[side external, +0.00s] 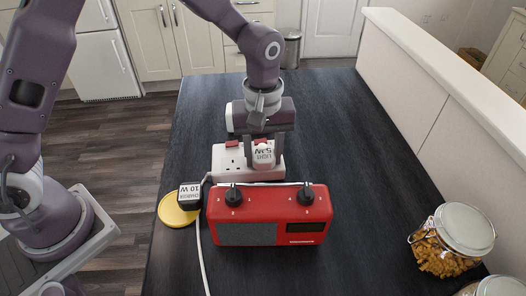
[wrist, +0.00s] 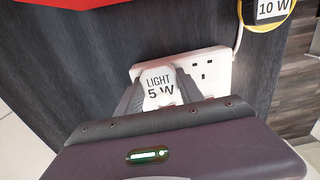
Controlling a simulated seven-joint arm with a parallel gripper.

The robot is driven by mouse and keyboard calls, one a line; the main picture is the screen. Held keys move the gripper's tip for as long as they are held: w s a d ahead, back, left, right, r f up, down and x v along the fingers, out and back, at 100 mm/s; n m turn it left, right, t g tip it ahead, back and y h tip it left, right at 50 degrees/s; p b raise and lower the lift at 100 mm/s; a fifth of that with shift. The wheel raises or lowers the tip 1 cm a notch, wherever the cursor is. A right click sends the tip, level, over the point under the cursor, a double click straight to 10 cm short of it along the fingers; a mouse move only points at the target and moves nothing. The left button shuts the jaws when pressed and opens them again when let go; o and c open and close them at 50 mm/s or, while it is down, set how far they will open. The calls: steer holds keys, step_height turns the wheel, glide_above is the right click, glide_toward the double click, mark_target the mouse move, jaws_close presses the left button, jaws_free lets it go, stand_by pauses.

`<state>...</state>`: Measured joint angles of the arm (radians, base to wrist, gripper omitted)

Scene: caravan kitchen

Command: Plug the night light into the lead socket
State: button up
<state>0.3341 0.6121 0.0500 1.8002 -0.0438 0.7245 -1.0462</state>
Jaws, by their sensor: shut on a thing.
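The night light (side external: 263,155) is a small white block with a label reading "LIGHT 5 W"; it also shows in the wrist view (wrist: 160,88). My gripper (side external: 264,147) is shut on it, with a finger on each side. The lead socket (side external: 228,158) is a white multi-way block with red switches, lying on the dark worktop behind the red radio. The night light is at the right-hand part of the lead socket. In the wrist view the lead socket (wrist: 216,70) shows free holes beside the night light. Whether its pins are in the holes is hidden.
A red radio (side external: 270,215) with two black knobs stands just in front of the lead socket. A black plug labelled 10 W (side external: 190,195) is by a yellow disc (side external: 173,211) and a white cable. A glass jar of pasta (side external: 452,240) stands at right.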

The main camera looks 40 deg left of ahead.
steer(key=shift+s+f, duration=0.2)
steer(key=shift+f, duration=0.4)
steer(key=o, duration=1.4)
steer(key=shift+a, duration=0.1)
steer(key=shift+o, duration=0.2)
steer(key=r, duration=0.8)
steer(key=shift+w+d+r, duration=0.15)
steer(key=shift+w+d, duration=0.15)
steer(key=s+a+r+m+t, duration=0.2)
steer(key=s+a+r, duration=0.3)
steer(key=r, duration=0.3)
steer(key=s+a+r+m+t, duration=0.1)
steer(key=s+a+m, duration=0.2)
steer(key=s, duration=0.5)
steer(key=s+a+r+m+t, duration=0.1)
steer(key=s+a+m, duration=0.3)
steer(key=s, duration=0.5)
steer(key=shift+s+r+t, duration=0.2)
steer(key=shift+r+t, duration=0.15)
steer(key=shift+t, duration=0.45)
